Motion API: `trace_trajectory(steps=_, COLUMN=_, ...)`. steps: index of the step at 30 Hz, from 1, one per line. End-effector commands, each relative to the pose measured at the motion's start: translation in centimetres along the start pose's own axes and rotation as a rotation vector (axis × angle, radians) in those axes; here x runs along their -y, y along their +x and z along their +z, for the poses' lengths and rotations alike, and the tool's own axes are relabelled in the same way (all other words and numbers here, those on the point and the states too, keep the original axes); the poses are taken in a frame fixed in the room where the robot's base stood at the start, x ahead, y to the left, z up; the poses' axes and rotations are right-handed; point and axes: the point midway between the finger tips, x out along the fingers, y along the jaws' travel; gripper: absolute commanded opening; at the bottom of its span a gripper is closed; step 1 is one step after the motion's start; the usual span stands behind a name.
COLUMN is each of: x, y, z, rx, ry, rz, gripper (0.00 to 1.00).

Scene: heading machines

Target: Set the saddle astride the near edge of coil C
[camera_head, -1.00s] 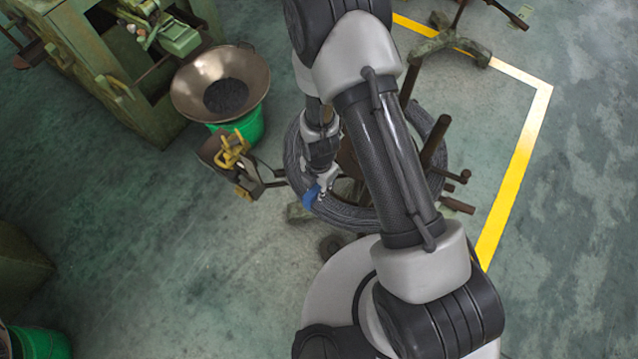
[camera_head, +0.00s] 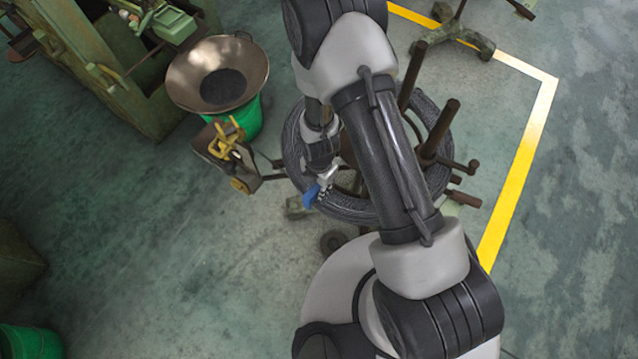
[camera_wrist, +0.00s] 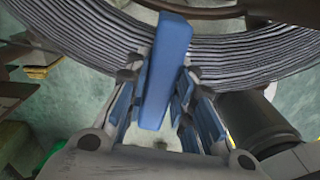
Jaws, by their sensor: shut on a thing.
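The saddle (camera_wrist: 167,75) is a blue block, and my gripper (camera_wrist: 168,100) is shut on it. In the wrist view the saddle's far end overlaps the windings of a large dark wire coil (camera_wrist: 90,45), probably coil C. In the head view the coil (camera_head: 438,180) lies around a stand with upright posts. My gripper (camera_head: 322,183) is at the coil's near left edge, with the blue saddle (camera_head: 311,196) at its tip. I cannot tell whether the saddle touches the coil or straddles its edge. My arm hides much of the coil's middle.
A metal bowl (camera_head: 185,85) on a green bucket (camera_head: 248,118) stands left of the coil. A yellow-handled bracket (camera_head: 228,140) lies close to the coil's left side. A green machine (camera_head: 105,80) is at upper left. Floor at lower left is mostly clear.

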Motion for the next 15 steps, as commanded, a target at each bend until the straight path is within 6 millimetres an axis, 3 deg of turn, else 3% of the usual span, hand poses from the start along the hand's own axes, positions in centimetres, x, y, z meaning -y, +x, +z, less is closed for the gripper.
trace_trajectory(steps=9, x=-0.02, y=0.17, z=0.01, rx=0.000, ry=0.000, rz=0.001, gripper=0.00)
trace_trajectory(steps=10, x=-0.02, y=0.17, z=0.01, rx=0.000, ry=0.000, rz=0.001, gripper=0.24)
trace_trajectory(steps=15, x=-0.02, y=0.17, z=0.01, rx=0.000, ry=0.000, rz=0.000, gripper=0.35)
